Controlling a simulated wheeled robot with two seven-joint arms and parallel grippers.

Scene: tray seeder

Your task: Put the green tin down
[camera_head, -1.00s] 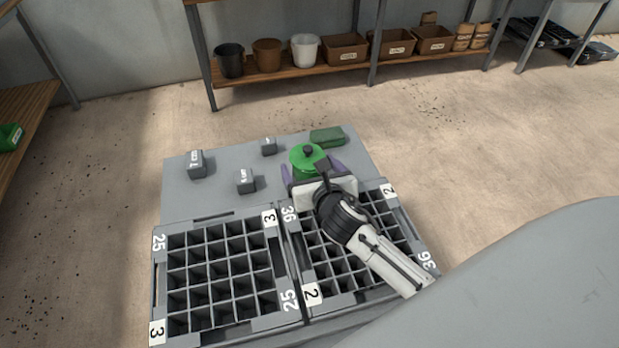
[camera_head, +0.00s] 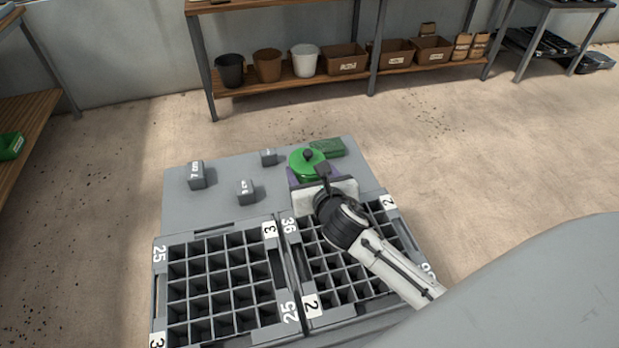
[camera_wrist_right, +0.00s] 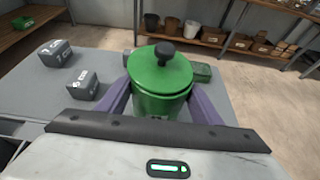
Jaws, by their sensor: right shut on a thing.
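The green tin (camera_head: 307,165) is round, with a green lid and a black knob, and stands upright at the back right part of the grey table top. My right gripper (camera_head: 308,174) reaches it from the front, its purple fingers on both sides of the tin. In the right wrist view the tin (camera_wrist_right: 160,85) sits between the two fingers (camera_wrist_right: 160,102), which are shut on it. The tin's base is hidden, so I cannot tell whether it touches the table. My left gripper is not in view.
A dark green block (camera_head: 327,148) lies just behind the tin. Grey labelled blocks (camera_head: 197,175) (camera_head: 245,192) (camera_head: 268,157) stand to the left, with bare table (camera_head: 220,205) between them. Two celled trays (camera_head: 215,228) (camera_head: 392,212) fill the front.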

